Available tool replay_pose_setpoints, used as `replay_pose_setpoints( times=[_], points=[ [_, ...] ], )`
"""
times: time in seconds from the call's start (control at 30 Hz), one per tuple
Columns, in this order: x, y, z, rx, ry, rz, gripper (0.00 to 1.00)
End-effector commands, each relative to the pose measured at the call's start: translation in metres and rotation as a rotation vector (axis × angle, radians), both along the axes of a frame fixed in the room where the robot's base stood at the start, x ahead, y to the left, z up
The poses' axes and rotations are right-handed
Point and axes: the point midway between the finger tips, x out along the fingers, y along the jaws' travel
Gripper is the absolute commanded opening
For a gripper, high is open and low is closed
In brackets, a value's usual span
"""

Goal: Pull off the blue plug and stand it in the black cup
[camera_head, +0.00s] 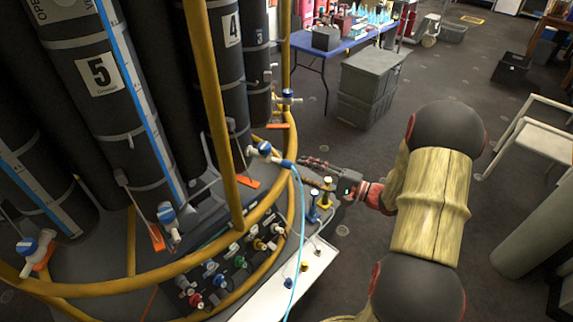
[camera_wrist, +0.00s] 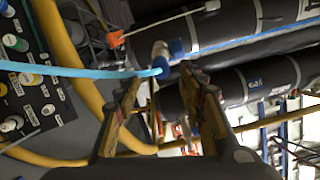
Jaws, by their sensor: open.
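The blue plug (camera_wrist: 160,65) sits at the end of a light blue hose, on a pale valve with a blue knob. In the head view the plug (camera_head: 287,163) shows at the end of the hose beside the yellow rail. My gripper (camera_head: 308,170) is open and reaches in from the right, its fingertips close to the plug. In the wrist view my gripper (camera_wrist: 162,82) has its two fingers apart, with the plug just beyond and between their tips. Contact cannot be told. I cannot clearly pick out the black cup in either view.
A panel of coloured knobs (camera_head: 230,272) lies below the curved yellow rail (camera_head: 207,100). Tall black cylinders (camera_head: 100,75) stand behind it. Small blue and yellow fittings (camera_head: 327,186) stand near my gripper, above a white shelf (camera_head: 270,300). Grey crates (camera_head: 368,85) stand farther back.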

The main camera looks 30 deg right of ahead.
Motion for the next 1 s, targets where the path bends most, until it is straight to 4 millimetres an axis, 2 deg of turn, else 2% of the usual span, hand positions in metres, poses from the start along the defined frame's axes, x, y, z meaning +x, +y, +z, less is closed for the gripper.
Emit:
replay_pose_setpoints(
  times=[0.2,0.4,1.0],
  points=[
    [0.024,0.017,-0.001,-0.001,-0.002,0.003,0.4],
    [0.038,0.027,-0.001,-0.001,-0.001,0.001,0.4],
    [0.043,0.03,0.0,0.001,-0.001,0.0,0.4]
  ],
)
